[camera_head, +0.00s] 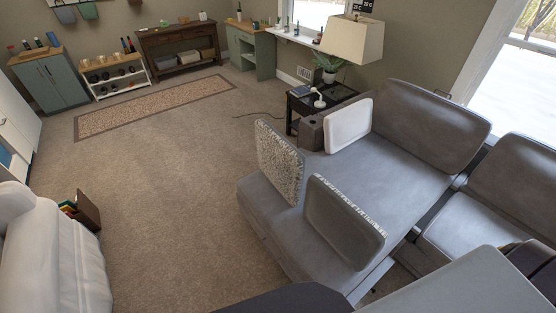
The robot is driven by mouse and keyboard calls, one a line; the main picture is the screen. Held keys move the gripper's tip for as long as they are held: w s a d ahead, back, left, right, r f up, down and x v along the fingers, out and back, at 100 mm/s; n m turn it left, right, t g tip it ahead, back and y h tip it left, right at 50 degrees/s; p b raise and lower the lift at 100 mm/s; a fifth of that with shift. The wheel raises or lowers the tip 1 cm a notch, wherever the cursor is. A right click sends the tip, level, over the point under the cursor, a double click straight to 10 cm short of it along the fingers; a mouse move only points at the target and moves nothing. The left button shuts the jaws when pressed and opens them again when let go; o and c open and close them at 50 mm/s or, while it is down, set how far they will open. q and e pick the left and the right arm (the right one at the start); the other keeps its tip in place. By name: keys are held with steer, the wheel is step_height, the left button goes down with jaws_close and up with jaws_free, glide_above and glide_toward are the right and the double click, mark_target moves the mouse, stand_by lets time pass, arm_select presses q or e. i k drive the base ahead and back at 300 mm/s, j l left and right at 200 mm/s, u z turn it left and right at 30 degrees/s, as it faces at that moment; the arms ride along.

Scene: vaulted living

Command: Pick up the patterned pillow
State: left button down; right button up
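A patterned pillow (279,161) with a speckled grey and white face stands upright on the near-left part of the grey sofa (385,165). A second pillow (343,225) stands closer to me on the sofa; its visible face is plain grey, and a speckled pattern shows along its top and right edge. Its far face is hidden. Neither of my grippers shows in the head view, and I see nothing holding any pillow.
A black side table (342,97) with a lamp (352,40) and plant stands behind the sofa. A white sofa (52,255) is at the lower left, with a small box (87,210) beside it. Open carpet (170,180) lies between the sofas.

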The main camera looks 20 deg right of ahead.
mark_target(283, 164)
steer(key=i+j+z, duration=0.45)
steer(key=i+j, duration=0.45)
steer(key=i, duration=0.05)
